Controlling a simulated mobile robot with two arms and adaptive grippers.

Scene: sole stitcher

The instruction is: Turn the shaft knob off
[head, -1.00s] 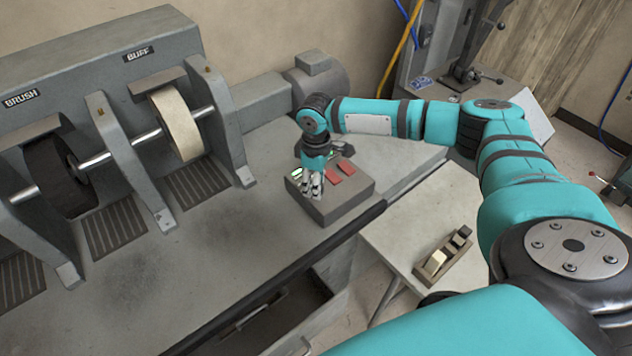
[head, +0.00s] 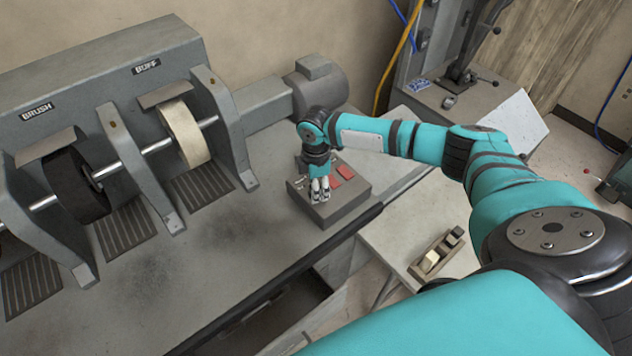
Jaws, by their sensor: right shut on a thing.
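The grey control box (head: 345,204) sits near the front edge of the machine bench, with two red rectangular parts (head: 345,172) on its top. My right gripper (head: 321,198) points down onto the left part of the box. Its fingers are shut on the shaft knob, which they hide almost wholly, so its angle cannot be read. No green light shows on the box. My left gripper is out of view.
The machine's shaft (head: 157,146) carries a dark brush wheel (head: 75,187) and a pale buff wheel (head: 185,133) left of the box. A grey motor (head: 320,85) stands behind. A small wooden holder (head: 436,256) lies on the side table (head: 388,238).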

